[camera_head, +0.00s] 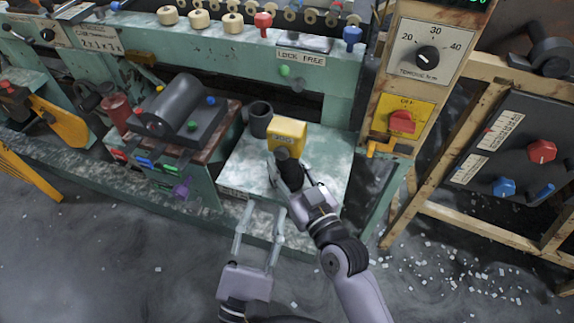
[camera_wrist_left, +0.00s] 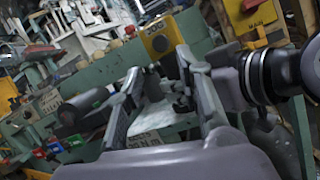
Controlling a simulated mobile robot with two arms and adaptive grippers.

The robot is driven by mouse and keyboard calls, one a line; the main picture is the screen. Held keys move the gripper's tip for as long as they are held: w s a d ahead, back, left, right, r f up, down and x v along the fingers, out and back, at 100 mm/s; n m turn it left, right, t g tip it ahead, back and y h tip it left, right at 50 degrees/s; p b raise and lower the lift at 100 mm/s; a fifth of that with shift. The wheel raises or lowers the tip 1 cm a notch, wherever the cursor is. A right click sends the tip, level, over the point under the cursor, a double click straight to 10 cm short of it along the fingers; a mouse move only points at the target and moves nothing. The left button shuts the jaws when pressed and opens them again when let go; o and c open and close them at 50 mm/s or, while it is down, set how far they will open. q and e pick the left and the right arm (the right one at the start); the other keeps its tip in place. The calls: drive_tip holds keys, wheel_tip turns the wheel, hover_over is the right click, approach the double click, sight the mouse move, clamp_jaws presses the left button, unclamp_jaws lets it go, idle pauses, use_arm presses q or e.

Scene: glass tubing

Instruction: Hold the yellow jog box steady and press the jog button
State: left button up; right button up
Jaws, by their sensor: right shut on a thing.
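The yellow jog box (camera_head: 288,133) is over the pale worktop of the green bench, with a dark lower part (camera_head: 290,168) toward me. In the left wrist view the jog box (camera_wrist_left: 160,37) shows its lettering and a dark round spot; I cannot tell whether that is the button. My right gripper (camera_head: 288,172) is shut on the dark lower part of the box, its fingers partly hiding it. My left gripper (camera_head: 264,207) is open and empty, fingers wide apart, below the box at the worktop's front edge and not touching the box.
A dark cup (camera_head: 260,119) stands just left of the box. A dark cylinder on a block (camera_head: 180,105) is farther left. A wooden post with a dial (camera_head: 427,57) and red switch (camera_head: 403,121) rises at right. The front of the worktop (camera_head: 240,170) is bare.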

use_arm(q)
clamp_jaws()
idle(1.5)
